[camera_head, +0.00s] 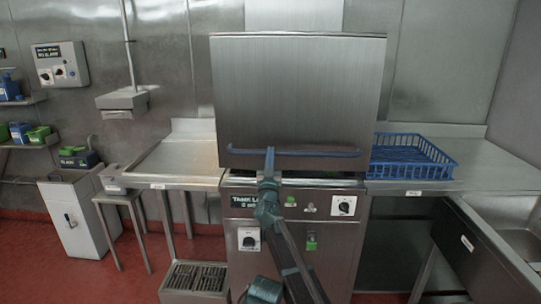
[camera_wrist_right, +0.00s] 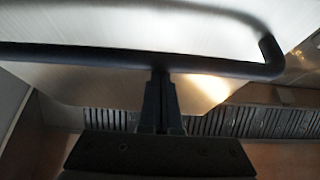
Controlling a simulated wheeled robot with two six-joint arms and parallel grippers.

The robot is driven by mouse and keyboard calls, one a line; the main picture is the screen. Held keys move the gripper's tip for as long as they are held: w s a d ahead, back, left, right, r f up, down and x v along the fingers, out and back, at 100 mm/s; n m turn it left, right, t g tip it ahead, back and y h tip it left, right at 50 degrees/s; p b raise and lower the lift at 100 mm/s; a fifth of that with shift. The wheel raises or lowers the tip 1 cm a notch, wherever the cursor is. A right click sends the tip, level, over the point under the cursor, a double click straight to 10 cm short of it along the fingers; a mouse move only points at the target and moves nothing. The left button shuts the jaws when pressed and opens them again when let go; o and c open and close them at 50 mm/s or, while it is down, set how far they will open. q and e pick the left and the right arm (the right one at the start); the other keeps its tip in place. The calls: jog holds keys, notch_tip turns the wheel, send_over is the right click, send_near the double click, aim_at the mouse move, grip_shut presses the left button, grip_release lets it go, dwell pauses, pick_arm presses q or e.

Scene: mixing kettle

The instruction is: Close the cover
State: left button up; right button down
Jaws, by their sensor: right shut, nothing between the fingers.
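The cover is the large steel hood (camera_head: 300,95) of the machine in the middle of the head view. A blue bar handle (camera_head: 325,154) runs along its lower edge; it shows as a dark bar (camera_wrist_right: 90,55) in the right wrist view. A narrow gap shows between the hood's lower edge and the machine body below. My right gripper (camera_head: 269,160) is shut and empty, its fingertips at the handle's middle. In the right wrist view the fingers (camera_wrist_right: 161,80) reach up to the bar; I cannot tell whether they touch it. My left gripper is not in view.
A blue rack (camera_head: 412,157) stands on the right steel counter (camera_head: 485,172). A steel counter (camera_head: 175,162) adjoins the machine on the left. The machine's front panel (camera_head: 300,206) has knobs. A sink (camera_head: 510,235) is at the right. A floor grate (camera_head: 195,277) lies at the lower left.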

pick_arm(q)
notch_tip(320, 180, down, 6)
jog(key=b, duration=0.4)
pick_arm(e)
notch_tip(320, 180, down, 6)
jog(key=shift+f, duration=0.15)
